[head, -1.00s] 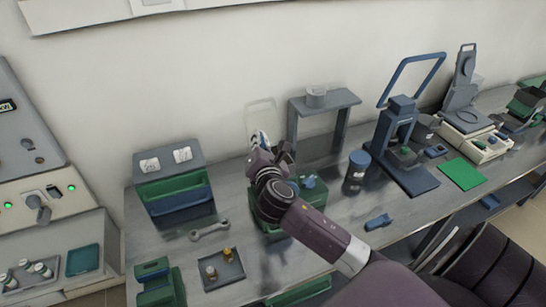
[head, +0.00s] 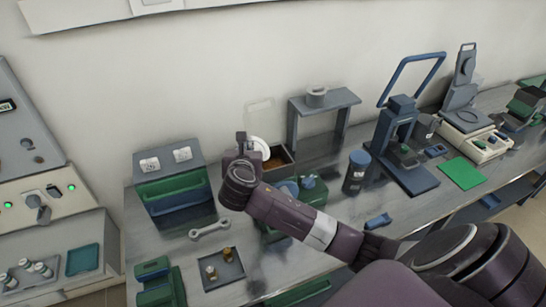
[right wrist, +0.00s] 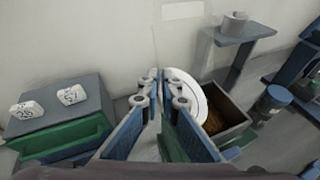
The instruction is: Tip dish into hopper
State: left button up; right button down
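The white round dish (head: 260,148) is tilted steeply, almost on edge, at the left side of a grey open box (head: 290,155) that appears to be the hopper. In the right wrist view the dish (right wrist: 188,92) is at the fingertips and the box (right wrist: 238,120) is right beside it, with brown material (right wrist: 217,112) inside. My right gripper (right wrist: 164,100) has its fingers close together, shut on the dish edge; it also shows in the head view (head: 243,145). The dish hides part of the box. My left gripper is not in view.
A green unit with a blue round part (head: 308,184) stands in front of the box. A grey stand (head: 325,99) is behind right, a green-and-blue drawer unit (head: 170,180) to the left. A wrench (head: 209,231) and small tray (head: 222,270) lie nearer.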

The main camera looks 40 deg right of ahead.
jog(key=shift+w+a+f+n, duration=0.2)
jog(key=shift+w+f+n, duration=0.05)
jog(key=shift+n, duration=0.15)
jog(key=w+a+f+n+g, duration=0.1)
jog(key=w+a+f+n+g+h, duration=0.1)
jog(key=w+a, duration=0.1)
jog(key=shift+w+f+n, duration=0.2)
jog(key=shift+f+n, duration=0.1)
jog(key=shift+f, duration=0.05)
jog(key=shift+w+a+f+n+g+h, duration=0.25)
jog(key=shift+f+n+g+h, duration=0.15)
jog(key=shift+f+n+h, duration=0.15)
jog(key=shift+s, duration=0.1)
